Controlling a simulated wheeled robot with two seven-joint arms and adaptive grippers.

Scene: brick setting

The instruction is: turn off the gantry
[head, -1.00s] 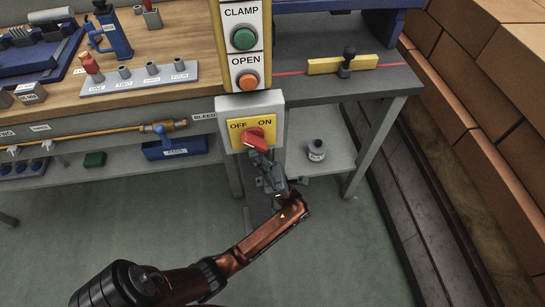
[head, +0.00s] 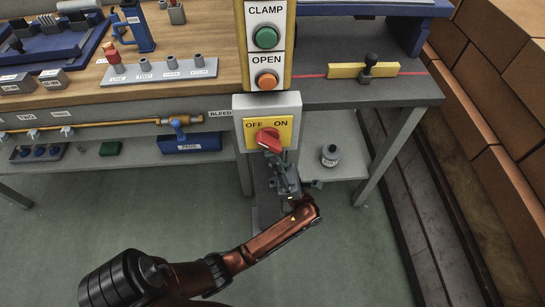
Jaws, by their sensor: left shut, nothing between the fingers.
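The red rotary knob (head: 268,138) sits on a yellow plate (head: 286,136) marked OFF at left and ON at right, on a grey box (head: 240,104) on the post. The knob slants from upper left, on the OFF side, to lower right. My left gripper (head: 275,160) is shut and empty, with its fingertips at the knob's lower right end. They appear to touch it, but the exact contact is hard to see. My right gripper is not in view.
Above the box are a green CLAMP button (head: 267,38) and an orange OPEN button (head: 267,82). A small bottle (head: 330,155) stands on the low shelf to the right. A workbench (head: 213,78) lies behind, brick-like blocks (head: 510,90) at right. Floor at left is clear.

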